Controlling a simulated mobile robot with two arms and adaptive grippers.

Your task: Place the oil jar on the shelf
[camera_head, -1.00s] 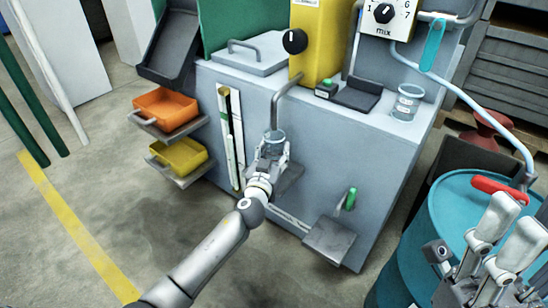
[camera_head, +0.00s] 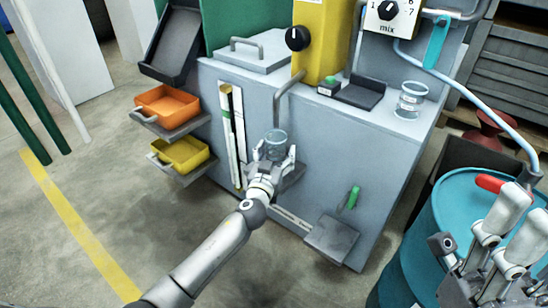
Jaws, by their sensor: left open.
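A clear glass jar (camera_head: 276,142) stands upright under the bent spout pipe on the front of the grey machine. It appears to rest on a small metal shelf (camera_head: 294,174), partly hidden by my gripper. My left gripper (camera_head: 275,157) is open, with its fingers apart at either side of the jar's lower part. A second glass jar (camera_head: 409,101) stands on the machine top at the right. My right gripper (camera_head: 518,222) is at the lower right in front of the blue drum, its fingers apart and empty.
The grey machine (camera_head: 330,215) has a lower plate (camera_head: 332,238) beside a green-handled lever (camera_head: 352,198). Orange (camera_head: 167,104) and yellow (camera_head: 180,155) trays stick out at its left. The blue drum (camera_head: 420,240) stands at right.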

